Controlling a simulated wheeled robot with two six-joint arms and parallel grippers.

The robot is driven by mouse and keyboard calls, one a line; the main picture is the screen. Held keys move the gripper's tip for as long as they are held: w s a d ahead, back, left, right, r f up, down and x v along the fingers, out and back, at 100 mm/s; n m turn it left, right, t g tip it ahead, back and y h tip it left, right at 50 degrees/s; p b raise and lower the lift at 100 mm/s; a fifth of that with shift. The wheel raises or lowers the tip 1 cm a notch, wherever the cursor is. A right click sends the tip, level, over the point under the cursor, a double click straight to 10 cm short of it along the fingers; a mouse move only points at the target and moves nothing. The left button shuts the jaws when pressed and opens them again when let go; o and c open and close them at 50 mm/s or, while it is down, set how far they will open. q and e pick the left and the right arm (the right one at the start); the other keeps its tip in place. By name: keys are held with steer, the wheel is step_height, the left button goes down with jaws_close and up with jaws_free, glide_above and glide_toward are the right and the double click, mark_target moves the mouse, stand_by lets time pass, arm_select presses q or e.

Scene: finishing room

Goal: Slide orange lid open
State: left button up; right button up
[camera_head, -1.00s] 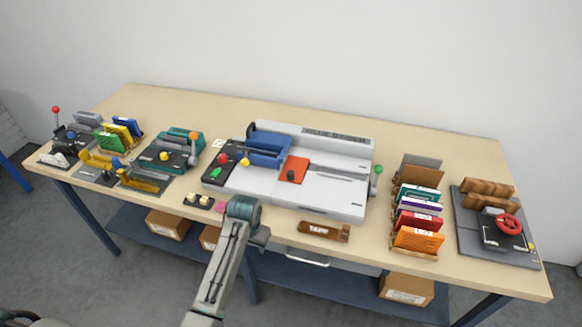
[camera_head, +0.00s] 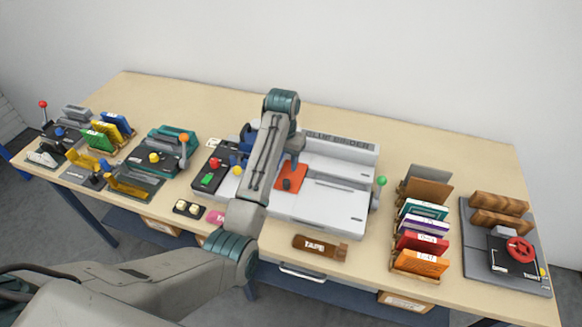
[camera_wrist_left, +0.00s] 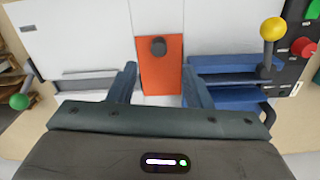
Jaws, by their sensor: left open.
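The orange lid (camera_head: 298,177) is a flat plate with a dark knob (camera_head: 287,184) on the white binder machine (camera_head: 330,205). In the left wrist view the lid (camera_wrist_left: 160,75) lies in the middle, with its round dark knob (camera_wrist_left: 158,46) near its top end in the picture. My left gripper (camera_wrist_left: 159,70) is open and empty, its two fingers on either side of the lid in the picture. The knob is beyond the fingertips, with no visible contact. In the head view my left arm hides most of the gripper. My right gripper is not in view.
A blue clamp part (camera_wrist_left: 230,80) sits beside the lid. A green-knobbed lever (camera_head: 381,182) stands at the machine's right side, and a control box with coloured buttons (camera_head: 213,170) at its left. A brown tape block (camera_head: 320,247) lies in front. Upright folders (camera_head: 423,240) stand to the right.

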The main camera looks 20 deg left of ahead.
mark_target(286, 181)
arm_select(q)
step_height(286, 181, down, 6)
steer(key=p, duration=0.2)
steer(key=shift+d+r+p, duration=0.1)
steer(key=shift+r+p, duration=0.15)
steer(key=shift+p, duration=0.15)
steer(key=f, duration=0.4)
steer(key=shift+w+p, duration=0.35)
steer(key=shift+p, duration=0.05)
steer(key=shift+f, duration=0.1)
steer(key=shift+s, duration=0.1)
steer(key=shift+c, duration=0.9)
steer(key=c, duration=0.4)
jaws_close()
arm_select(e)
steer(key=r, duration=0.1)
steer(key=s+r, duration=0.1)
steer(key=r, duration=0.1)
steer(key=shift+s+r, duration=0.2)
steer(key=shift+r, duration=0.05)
